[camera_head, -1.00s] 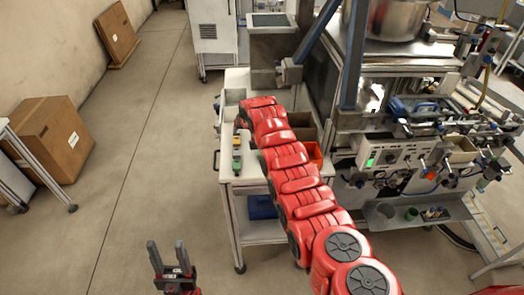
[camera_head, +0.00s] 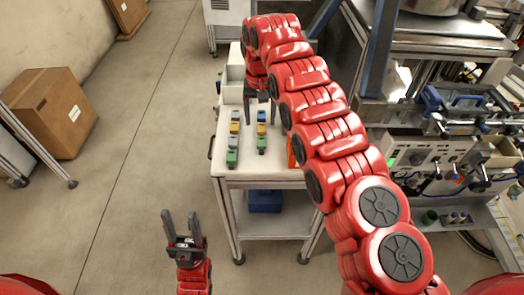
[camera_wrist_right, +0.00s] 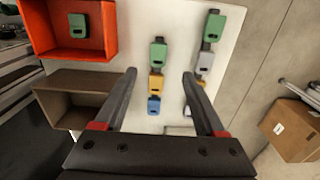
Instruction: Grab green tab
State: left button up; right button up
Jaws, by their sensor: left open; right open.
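Small green, yellow, blue and grey tabs lie in two rows on a white table. One green tab (camera_head: 232,158) is at the near end of the left row; another green tab (camera_head: 261,145) ends the right row. In the right wrist view, they show as one green tab (camera_wrist_right: 213,25) at the upper right and another green tab (camera_wrist_right: 158,53) near the middle. A third green tab (camera_wrist_right: 77,26) lies in the orange bin. My right gripper (camera_wrist_right: 158,74) is open above the rows, pointing down, empty. My left gripper (camera_head: 180,214) is open and empty, away from the table.
The orange bin (camera_wrist_right: 107,53) and a brown bin (camera_wrist_right: 52,112) stand beside the rows. The white table (camera_head: 222,172) has bare surface at its near edge. A machine bench (camera_head: 420,160) stands to the right. Open floor lies left, with a cardboard box (camera_head: 55,110).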

aim_at(261, 141)
jog(key=f, duration=0.2)
jog(key=f+p, duration=0.1)
jog(key=shift+s+a+f, duration=0.1)
jog(key=shift+s+f, duration=0.05)
jog(key=shift+s, duration=0.1)
jog(key=shift+f, duration=0.2)
jog(key=f, duration=0.1)
jog(key=f+p, duration=0.1)
jog(key=f, duration=0.1)
jog(key=f+p, duration=0.1)
jog(key=f, duration=0.1)
jog(key=shift+w+d, duration=0.15)
jog(key=shift+d, duration=0.1)
jog(key=shift+c, duration=0.4)
grip_shut()
